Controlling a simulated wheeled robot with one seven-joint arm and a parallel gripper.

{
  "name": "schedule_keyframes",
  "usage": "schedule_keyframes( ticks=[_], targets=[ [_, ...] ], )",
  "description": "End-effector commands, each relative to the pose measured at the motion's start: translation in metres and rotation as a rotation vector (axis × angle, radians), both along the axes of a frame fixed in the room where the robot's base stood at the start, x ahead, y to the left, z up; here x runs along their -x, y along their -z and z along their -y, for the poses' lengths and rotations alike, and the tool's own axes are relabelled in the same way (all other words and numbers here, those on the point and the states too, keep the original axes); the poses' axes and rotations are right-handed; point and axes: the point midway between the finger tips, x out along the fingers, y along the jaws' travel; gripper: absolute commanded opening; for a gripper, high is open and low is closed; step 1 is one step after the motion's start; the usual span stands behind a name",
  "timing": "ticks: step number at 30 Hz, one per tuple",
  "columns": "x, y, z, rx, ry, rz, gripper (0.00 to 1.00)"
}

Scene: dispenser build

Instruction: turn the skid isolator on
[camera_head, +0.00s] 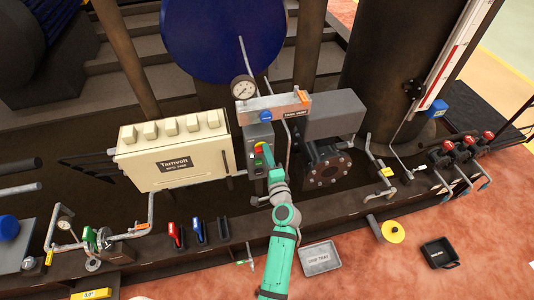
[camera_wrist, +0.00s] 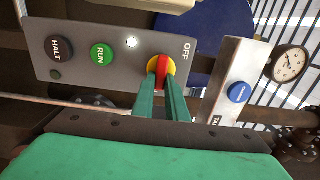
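The skid isolator is a red handle on a round yellow plate (camera_wrist: 171,69), on a grey control panel (camera_wrist: 75,72). The word OFF is printed beside it in the wrist view. In the head view its yellow part (camera_head: 260,145) shows on the panel, partly hidden by my gripper (camera_head: 264,151). In the wrist view the two green fingers of my gripper (camera_wrist: 161,78) stand on either side of the red handle, which fills the narrow gap at their tips. The fingers cover part of the handle, so its exact angle is hard to read.
A green RUN button (camera_wrist: 103,54), a black HALT button (camera_wrist: 59,48) and a lit white lamp (camera_wrist: 132,42) share the panel. A cream Tarnvolt box (camera_head: 175,150) stands left of it. A bracket with a blue button (camera_wrist: 238,92) and a gauge (camera_wrist: 289,64) are close by.

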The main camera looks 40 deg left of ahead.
Motion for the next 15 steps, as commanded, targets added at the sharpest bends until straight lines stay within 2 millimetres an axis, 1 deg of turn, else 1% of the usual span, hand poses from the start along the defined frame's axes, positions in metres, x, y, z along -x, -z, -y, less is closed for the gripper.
schedule_keyframes(
  ticks=[1,2,3,11,15],
  targets=[
    [0.0024,0.0030,-0.0013,0.002,-0.005,-0.005,0.22],
    [0.0022,0.0028,-0.0012,0.003,-0.005,-0.004,0.29],
    [0.0021,0.0025,-0.0011,0.002,-0.004,-0.003,0.31],
    [0.0010,0.0011,0.0001,0.002,-0.001,-0.001,0.31],
    [0.0061,0.0019,0.0065,0.002,-0.001,-0.002,0.31]
  ],
)
